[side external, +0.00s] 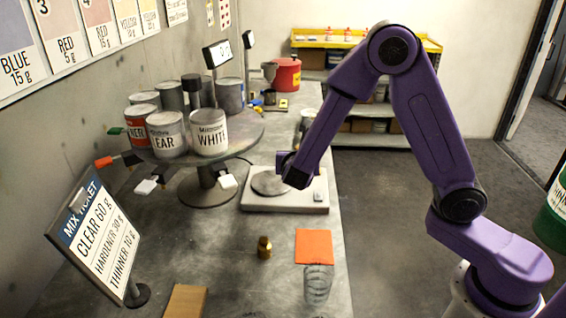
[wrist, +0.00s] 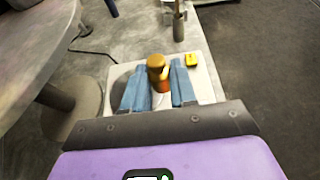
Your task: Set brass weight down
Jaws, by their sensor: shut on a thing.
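My gripper (wrist: 159,68) has its two blue fingers closed around a brass weight (wrist: 156,64) with a rounded top. In the wrist view they are over the white scale (wrist: 205,72). In the side view the scale (side external: 285,204) stands on the bench with a round grey pan (side external: 270,184). My gripper (side external: 288,172) is at the pan there, and the held weight is hidden. I cannot tell whether the weight touches the pan. Another brass weight (side external: 264,247) stands upright on the bench in front of the scale.
A round turntable (side external: 240,135) with several paint cans stands left of the scale. An orange square (side external: 314,246) and a clear cup (side external: 318,283) are at the bench's front right. A mix ticket sign (side external: 103,235) stands at left. The bench between sign and scale is mostly clear.

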